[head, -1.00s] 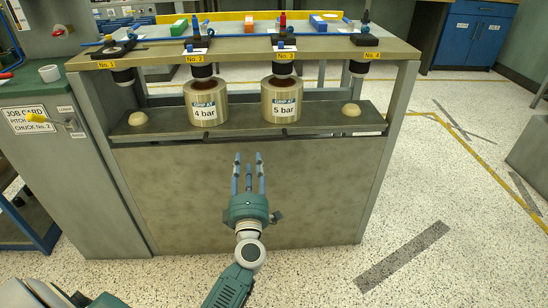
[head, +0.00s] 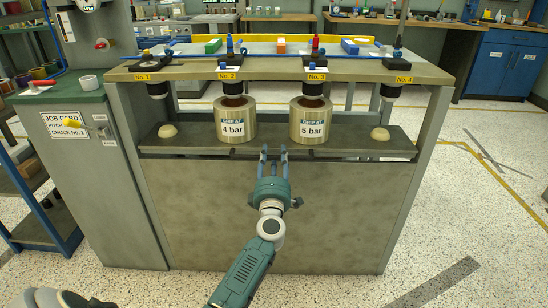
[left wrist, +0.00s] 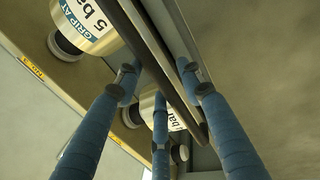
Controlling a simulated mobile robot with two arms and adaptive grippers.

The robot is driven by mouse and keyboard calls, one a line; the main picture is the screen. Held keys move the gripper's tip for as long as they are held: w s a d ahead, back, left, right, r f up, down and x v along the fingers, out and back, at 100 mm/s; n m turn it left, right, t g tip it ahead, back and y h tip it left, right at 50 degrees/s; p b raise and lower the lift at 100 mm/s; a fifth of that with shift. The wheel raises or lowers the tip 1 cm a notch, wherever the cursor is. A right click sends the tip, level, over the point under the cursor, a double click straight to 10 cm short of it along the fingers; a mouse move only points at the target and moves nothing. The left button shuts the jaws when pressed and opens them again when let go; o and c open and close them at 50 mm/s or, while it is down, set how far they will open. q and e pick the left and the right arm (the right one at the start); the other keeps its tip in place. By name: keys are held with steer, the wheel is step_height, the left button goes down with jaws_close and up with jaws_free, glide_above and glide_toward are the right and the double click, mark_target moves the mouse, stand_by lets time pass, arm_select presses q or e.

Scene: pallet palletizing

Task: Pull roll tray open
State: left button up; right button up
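The roll tray (head: 352,139) is a grey shelf under the bench top, with a dark bar (head: 200,153) along its front edge. The 4 bar roll (head: 235,121) and the 5 bar roll (head: 310,122) stand on it. My left gripper (head: 274,150) is at the tray's front edge, below the gap between the rolls. Its blue fingers are apart. In the left wrist view, the dark bar (left wrist: 151,42) runs between the spread fingers (left wrist: 158,72); I cannot tell if they touch it.
Pale knobs (head: 168,130) sit at both ends of the tray. Black chucks No. 1 to No. 4 hang from the bench top (head: 285,72). A grey cabinet (head: 100,190) stands close on the left. Open speckled floor (head: 465,225) lies to the right.

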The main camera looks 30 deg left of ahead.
arm_select(q)
jaws_close()
